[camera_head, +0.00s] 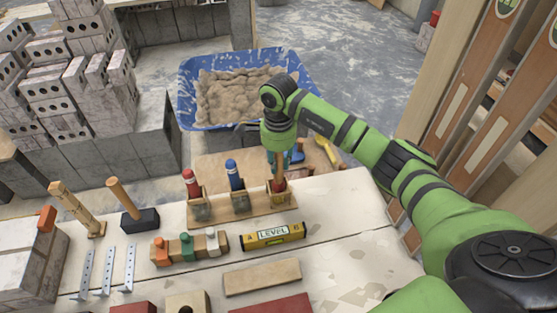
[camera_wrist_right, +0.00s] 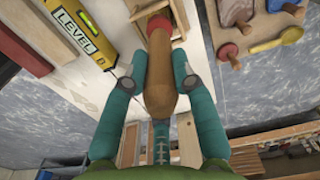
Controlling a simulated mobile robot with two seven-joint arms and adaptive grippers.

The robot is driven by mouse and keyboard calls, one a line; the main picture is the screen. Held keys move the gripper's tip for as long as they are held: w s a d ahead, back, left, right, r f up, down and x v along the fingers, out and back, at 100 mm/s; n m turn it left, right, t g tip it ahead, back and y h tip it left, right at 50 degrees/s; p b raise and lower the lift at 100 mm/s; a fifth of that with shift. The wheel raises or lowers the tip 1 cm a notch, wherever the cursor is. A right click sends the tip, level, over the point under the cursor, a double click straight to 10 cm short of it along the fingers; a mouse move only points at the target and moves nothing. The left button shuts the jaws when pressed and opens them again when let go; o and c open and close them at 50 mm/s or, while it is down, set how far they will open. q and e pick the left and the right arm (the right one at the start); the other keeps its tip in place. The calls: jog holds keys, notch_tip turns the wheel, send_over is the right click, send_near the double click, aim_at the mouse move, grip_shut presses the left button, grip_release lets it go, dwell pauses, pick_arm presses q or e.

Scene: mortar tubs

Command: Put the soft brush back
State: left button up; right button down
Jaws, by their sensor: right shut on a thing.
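The soft brush has a brown wooden handle (camera_wrist_right: 160,92) with a red collar. In the wrist view the teal fingers of my right gripper (camera_wrist_right: 155,100) are on both sides of the handle. In the head view my right gripper (camera_head: 284,160) points down over the right end of a wooden rack (camera_head: 243,211), shut on the brush (camera_head: 279,172). The brush stands roughly upright at the rack's right slot. Its lower end is partly hidden, so I cannot tell whether it rests on the base. The other slots hold a red-handled brush (camera_head: 190,183) and a blue-handled brush (camera_head: 234,175).
A yellow level (camera_head: 272,237) lies in front of the rack, beside a block with coloured pegs (camera_head: 188,246). A mallet (camera_head: 132,206) stands at left. A blue mortar tub (camera_head: 309,78) is beyond the table (camera_head: 345,220), whose right part is clear.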

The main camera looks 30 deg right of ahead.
jog(key=c, duration=0.9)
grip_release()
jog(key=shift+c, duration=0.2)
